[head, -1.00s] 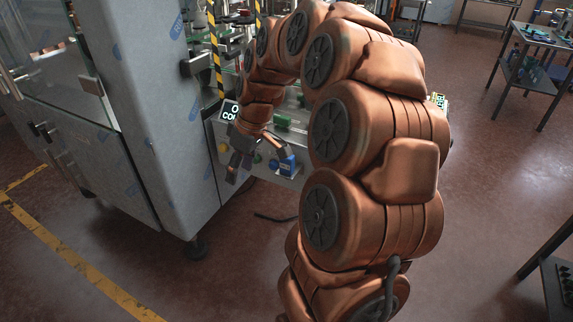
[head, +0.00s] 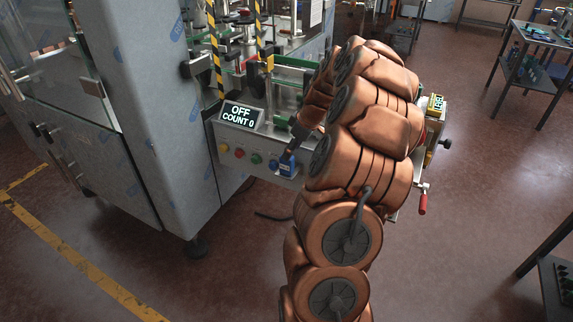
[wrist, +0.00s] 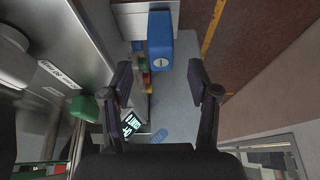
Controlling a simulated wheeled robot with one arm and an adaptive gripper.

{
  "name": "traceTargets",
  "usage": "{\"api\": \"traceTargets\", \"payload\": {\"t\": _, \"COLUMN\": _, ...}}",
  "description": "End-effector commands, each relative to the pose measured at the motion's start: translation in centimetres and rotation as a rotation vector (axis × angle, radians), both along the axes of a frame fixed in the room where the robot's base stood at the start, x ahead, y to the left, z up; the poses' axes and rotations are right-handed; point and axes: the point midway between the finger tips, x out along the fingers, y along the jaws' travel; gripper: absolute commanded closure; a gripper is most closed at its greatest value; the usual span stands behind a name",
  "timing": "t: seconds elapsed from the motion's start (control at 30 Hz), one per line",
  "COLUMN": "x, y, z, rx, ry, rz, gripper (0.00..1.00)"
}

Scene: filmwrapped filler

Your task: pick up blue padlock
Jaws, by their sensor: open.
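The blue padlock (head: 287,165) hangs at the right end of the front control panel of the machine. In the wrist view the blue padlock (wrist: 160,42) is upper centre, its blue body with a round keyhole facing me. My gripper (wrist: 160,82) is open and empty, its two dark fingers spread wide. The padlock lies ahead of the fingertips, roughly in line with the gap between them, and does not appear to be between them. In the head view my arm hides most of the gripper; one dark part shows just above the padlock.
The panel has a display reading OFF COUNT 0 (head: 240,116) and a row of coloured buttons (head: 239,153) left of the padlock. A green part (wrist: 85,107) shows near my left finger in the wrist view. A red-handled crank (head: 423,203) is right of my arm.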

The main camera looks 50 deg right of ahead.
Motion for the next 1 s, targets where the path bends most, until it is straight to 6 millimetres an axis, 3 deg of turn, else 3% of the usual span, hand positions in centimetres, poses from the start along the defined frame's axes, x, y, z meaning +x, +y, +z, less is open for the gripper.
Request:
{"api": "traceTargets", "payload": {"t": 0.4, "x": 1.7, "y": 0.6, "z": -4.0, "rx": 0.001, "ry": 0.002, "rz": -0.001, "gripper": 0.40}}
{"api": "traceTargets", "payload": {"t": 0.67, "x": 1.8, "y": 0.6, "z": -4.3, "rx": -0.001, "ry": 0.000, "rz": 0.000, "gripper": 0.40}}
{"api": "traceTargets", "payload": {"t": 1.0, "x": 1.8, "y": 0.6, "z": -4.4, "rx": 0.000, "ry": 0.001, "rz": -0.001, "gripper": 0.75}}
